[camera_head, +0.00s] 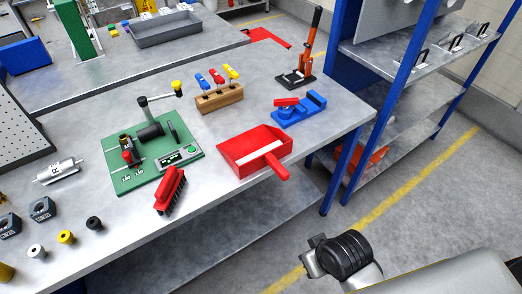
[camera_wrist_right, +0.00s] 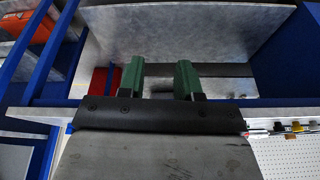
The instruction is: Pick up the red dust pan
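The red dust pan (camera_head: 240,153) lies on the grey workbench (camera_head: 225,200) near its right front edge in the head view. Its handle (camera_head: 271,167) points toward the front right and reaches the bench edge. A red brush (camera_head: 171,188) with dark bristles lies to its left. My right arm comes in from the lower right, its wrist beyond the bench edge and in front of the pan. In the right wrist view my right gripper (camera_wrist_right: 160,78) has its green fingers apart with nothing between them. A red patch shows left of the fingers; I cannot tell what it is. My left gripper is out of view.
A green fixture board (camera_head: 130,180) stands left of the pan. Behind it are a wooden tool block (camera_head: 219,99), a blue-and-red device (camera_head: 299,108) and an orange lever press (camera_head: 305,55). A blue-framed shelf (camera_head: 345,150) stands at right. Open floor lies in front.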

